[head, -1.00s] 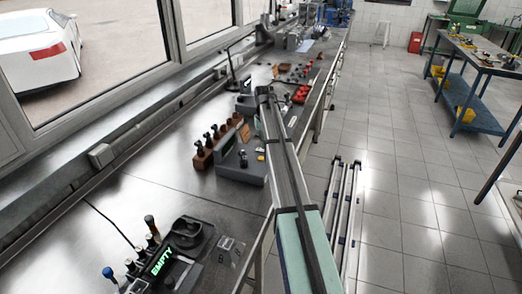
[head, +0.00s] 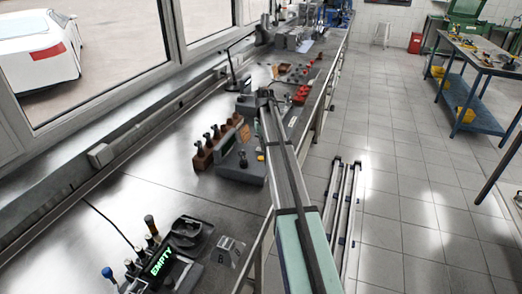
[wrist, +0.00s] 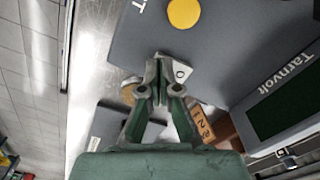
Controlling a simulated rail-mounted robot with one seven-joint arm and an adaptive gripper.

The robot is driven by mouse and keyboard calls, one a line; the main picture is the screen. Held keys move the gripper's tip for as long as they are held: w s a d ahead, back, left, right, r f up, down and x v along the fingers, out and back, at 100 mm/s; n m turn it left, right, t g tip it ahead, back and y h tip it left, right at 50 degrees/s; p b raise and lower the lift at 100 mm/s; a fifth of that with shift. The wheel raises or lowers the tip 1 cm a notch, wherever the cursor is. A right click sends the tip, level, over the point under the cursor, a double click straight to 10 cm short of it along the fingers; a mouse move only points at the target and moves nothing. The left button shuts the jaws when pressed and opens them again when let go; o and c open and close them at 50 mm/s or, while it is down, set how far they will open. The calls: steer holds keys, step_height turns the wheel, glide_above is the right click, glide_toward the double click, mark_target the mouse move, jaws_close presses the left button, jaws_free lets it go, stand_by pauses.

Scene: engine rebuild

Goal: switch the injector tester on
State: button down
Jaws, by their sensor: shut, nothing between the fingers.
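The injector tester, taken to be the grey Tarnvolt box (wrist: 215,50), fills the upper right of the wrist view. Its screen (wrist: 285,98) is dark, and a round yellow button (wrist: 183,13) sits on its top face. In the head view the likely same box (head: 240,172) stands mid-bench. My gripper (wrist: 160,62) is shut and empty, its tips over the box's edge. My arm hides the gripper in the head view.
A wooden block with several injectors (head: 203,156) stands left of the box. Nearer are a device with a lit EMPTY display (head: 160,262) and a small grey block (head: 230,250). The bench between is clear. The bench edge and floor lie to the right.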

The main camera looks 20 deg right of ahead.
steer(key=shift+f, duration=0.15)
steer(key=shift+r+p, duration=1.85)
steer(key=shift+r, duration=1.7)
steer(key=shift+f, duration=0.15)
